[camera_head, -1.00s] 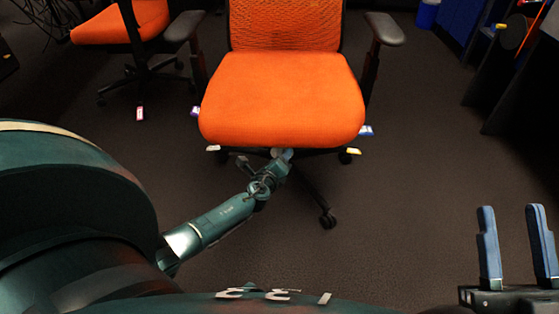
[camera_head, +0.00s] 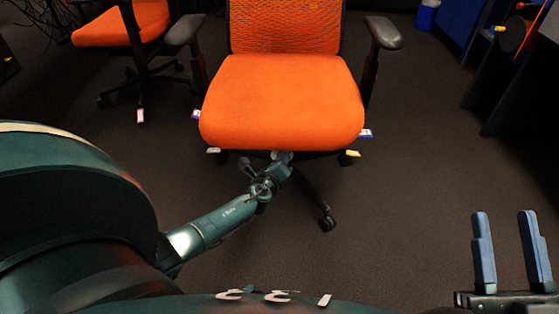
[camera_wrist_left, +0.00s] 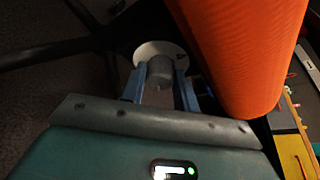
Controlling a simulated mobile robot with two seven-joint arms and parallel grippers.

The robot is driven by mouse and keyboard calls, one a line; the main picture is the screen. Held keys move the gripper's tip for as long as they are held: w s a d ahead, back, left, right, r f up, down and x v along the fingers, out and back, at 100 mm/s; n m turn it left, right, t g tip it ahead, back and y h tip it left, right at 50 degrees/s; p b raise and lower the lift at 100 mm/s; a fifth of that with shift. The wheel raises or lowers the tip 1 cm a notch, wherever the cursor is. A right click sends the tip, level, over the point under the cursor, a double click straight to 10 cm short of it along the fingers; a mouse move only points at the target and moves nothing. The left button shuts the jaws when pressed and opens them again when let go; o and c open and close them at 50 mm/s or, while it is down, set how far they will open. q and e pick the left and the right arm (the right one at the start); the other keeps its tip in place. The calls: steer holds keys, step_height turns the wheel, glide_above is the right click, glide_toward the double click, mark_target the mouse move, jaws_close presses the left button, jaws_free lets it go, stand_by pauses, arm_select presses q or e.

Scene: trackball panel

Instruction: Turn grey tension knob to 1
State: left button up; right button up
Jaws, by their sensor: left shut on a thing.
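The grey tension knob (camera_wrist_left: 160,72) shows in the left wrist view as a round grey cylinder in front of a pale disc (camera_wrist_left: 165,48). The two blue fingers of my left gripper (camera_wrist_left: 158,78) are on either side of it, shut on it. In the head view my left arm reaches under the front edge of the orange chair seat (camera_head: 283,100), and the left gripper (camera_head: 283,156) is mostly hidden there. The setting on the disc cannot be read. My right gripper (camera_head: 505,213) is open and empty at the lower right.
Small tags sit around the seat: a yellow tag (camera_head: 352,153), a blue tag (camera_head: 365,133), a grey tag (camera_head: 213,150) and a purple tag (camera_head: 195,114). A second orange chair (camera_head: 120,24) stands behind on the left. Dark carpet (camera_head: 420,170) is clear on the right.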

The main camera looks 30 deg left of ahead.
arm_select(q)
steer(key=shift+w+d+r+m+g+y+p, duration=0.1)
steer(key=shift+m+g+y+p, duration=0.55)
steer(key=shift+m+p, duration=0.5)
steer(key=shift+w+d+f+m+g+y+p, duration=0.15)
steer(key=shift+m+g+y+p, duration=0.5)
steer(key=shift+m, duration=0.75)
steer(key=shift+s+d+r+m+g+y+p, duration=0.15)
steer(key=shift+m+g+y+p, duration=0.25)
steer(key=shift+m+y+p, duration=0.65)
arm_select(e)
steer(key=shift+s+d+f+m+g+h, duration=0.1)
steer(key=shift+s+f+m+g+h, duration=0.15)
steer(key=shift+f+h, duration=0.35)
steer(key=shift+s+f+m+g+h, duration=0.15)
steer(key=shift+f+m+g+h, duration=0.2)
steer(key=shift+f+h, duration=0.25)
steer(key=shift+s+d+f+m+g+h, duration=0.1)
steer(key=shift+s+f+m+g+h, duration=0.15)
steer(key=shift+f+h, duration=0.3)
arm_select(q)
steer(key=shift+m+h, duration=0.25)
steer(key=shift+m, duration=0.05)
steer(key=o, duration=1)
steer(key=shift+w, duration=0.1)
arm_select(e)
steer(key=shift+f, duration=0.1)
